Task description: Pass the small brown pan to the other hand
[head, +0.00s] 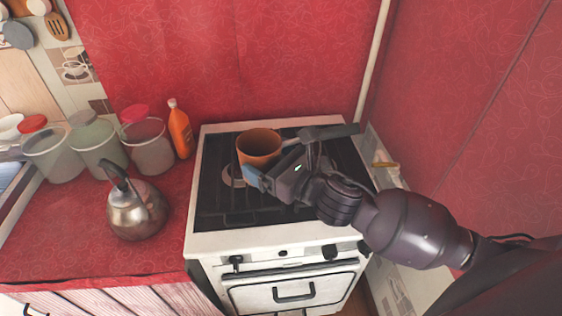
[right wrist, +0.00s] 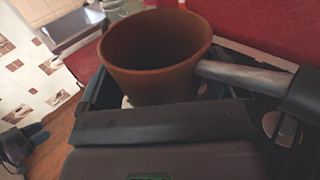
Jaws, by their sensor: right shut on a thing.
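The small brown pan (head: 259,149) is over the stove's black grate in the head view, its opening facing up. Its metal and dark handle (head: 328,132) points right. In the right wrist view the pan (right wrist: 155,50) fills the upper middle, with its handle (right wrist: 245,76) running right. My right gripper (head: 262,176) reaches in from the right, at the near side of the pan, and is shut on it. The fingertips are partly hidden, and I cannot tell whether the pan touches the grate.
The white stove (head: 262,243) stands in the middle. A metal kettle (head: 137,212) sits on the red counter (head: 60,235) at left. Several lidded containers (head: 97,145) and an orange bottle (head: 180,130) stand behind it. A red wall rises behind the stove. The counter's front is clear.

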